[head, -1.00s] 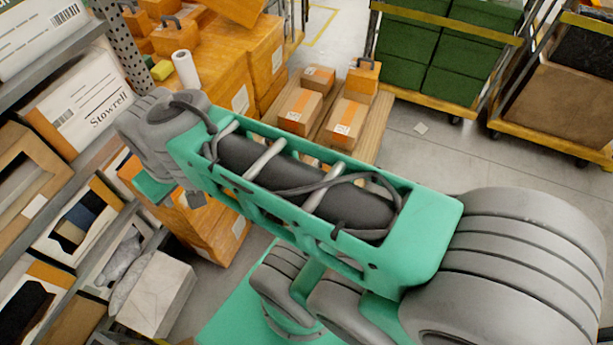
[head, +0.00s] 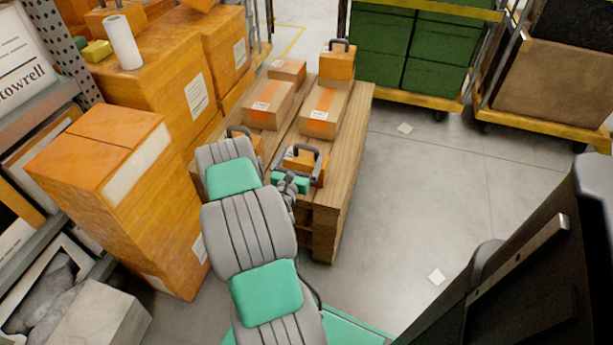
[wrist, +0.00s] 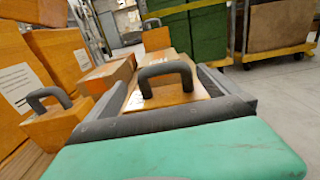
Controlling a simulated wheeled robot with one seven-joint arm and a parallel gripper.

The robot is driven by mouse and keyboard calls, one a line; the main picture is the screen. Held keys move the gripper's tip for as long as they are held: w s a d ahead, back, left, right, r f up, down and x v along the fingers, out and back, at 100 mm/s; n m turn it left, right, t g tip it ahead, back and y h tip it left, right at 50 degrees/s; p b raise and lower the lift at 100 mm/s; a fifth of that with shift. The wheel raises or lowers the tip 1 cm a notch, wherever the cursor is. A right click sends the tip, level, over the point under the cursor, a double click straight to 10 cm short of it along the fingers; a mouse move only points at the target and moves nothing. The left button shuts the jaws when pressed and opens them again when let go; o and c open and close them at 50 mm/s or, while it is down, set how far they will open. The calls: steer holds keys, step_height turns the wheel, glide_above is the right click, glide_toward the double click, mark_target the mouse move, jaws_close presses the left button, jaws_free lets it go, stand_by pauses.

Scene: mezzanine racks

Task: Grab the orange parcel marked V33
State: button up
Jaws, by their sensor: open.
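An orange parcel with a dark handle (head: 306,160) stands near the front of the wooden pallet (head: 347,150), just beyond my gripper (head: 290,183). In the wrist view this parcel (wrist: 180,98) and its upright handle show between the open fingers of my gripper (wrist: 166,84); I cannot tell whether they touch it. A second handled orange parcel (wrist: 50,128) stands to its left, mostly hidden by my arm in the head view. A third (head: 338,65) stands at the far end of the pallet. I cannot read V33 on any of them.
Brown taped cartons (head: 268,104) lie further back on the pallet. Tall orange boxes (head: 130,195) and a shelf rack crowd the left. Green crates (head: 436,60) and a yellow-edged cart (head: 555,85) stand behind.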

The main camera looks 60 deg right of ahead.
steer(key=d, duration=0.6)
steer(key=shift+w+d, duration=0.25)
steer(key=shift+d, duration=0.15)
steer(key=shift+r, duration=0.1)
steer(key=c, duration=2)
